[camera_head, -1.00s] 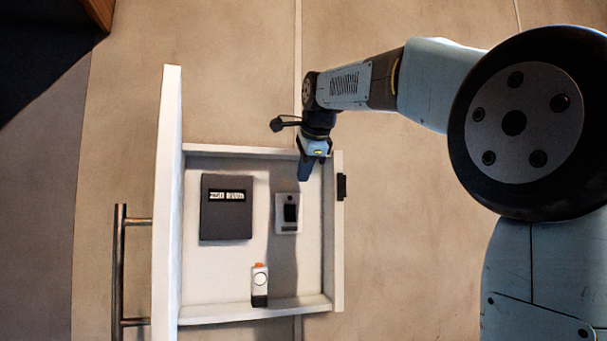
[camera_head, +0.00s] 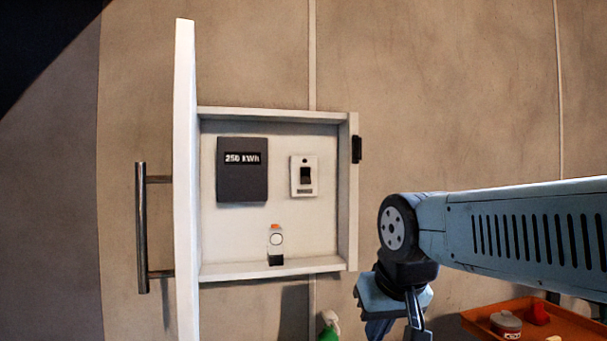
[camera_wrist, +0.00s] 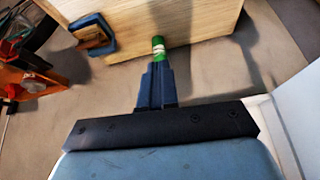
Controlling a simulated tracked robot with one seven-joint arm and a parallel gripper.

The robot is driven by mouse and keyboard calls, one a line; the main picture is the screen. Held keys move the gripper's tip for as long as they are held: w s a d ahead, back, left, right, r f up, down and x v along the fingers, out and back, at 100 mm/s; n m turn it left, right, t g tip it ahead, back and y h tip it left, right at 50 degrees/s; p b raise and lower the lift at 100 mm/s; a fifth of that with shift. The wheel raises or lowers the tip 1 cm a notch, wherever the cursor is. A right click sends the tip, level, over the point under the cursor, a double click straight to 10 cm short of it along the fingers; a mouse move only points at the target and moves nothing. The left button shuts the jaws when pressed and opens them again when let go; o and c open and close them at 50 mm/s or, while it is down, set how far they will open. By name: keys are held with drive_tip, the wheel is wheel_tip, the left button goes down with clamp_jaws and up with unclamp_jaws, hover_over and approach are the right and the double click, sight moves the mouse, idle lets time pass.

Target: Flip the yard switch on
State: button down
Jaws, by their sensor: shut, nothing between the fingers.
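The switch (camera_head: 305,174) is a dark rocker on a small white plate with a dark label strip below it. It sits on the back panel of an open white wall box (camera_head: 347,225), right of the meter. I cannot tell its on or off position for certain. Nothing covers it in the head view. My gripper (camera_head: 394,330) is outside the box, below and to the right of it, well apart from the switch. Its fingers also show in the wrist view (camera_wrist: 157,82), shut with nothing between them. The wrist view does not show the switch.
A dark meter (camera_head: 242,184) reading 250 KWH and a small white device with an orange top (camera_head: 276,242) are in the box. The box door (camera_head: 185,130) stands open at left. A green bottle (camera_head: 329,328) and an orange tray (camera_head: 560,325) are below.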

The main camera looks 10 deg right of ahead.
drive_tip(key=shift+s+f+n, duration=0.4)
drive_tip(key=shift+s+f, duration=0.3)
drive_tip(key=shift+f, duration=0.3)
drive_tip(key=shift+d, duration=0.1)
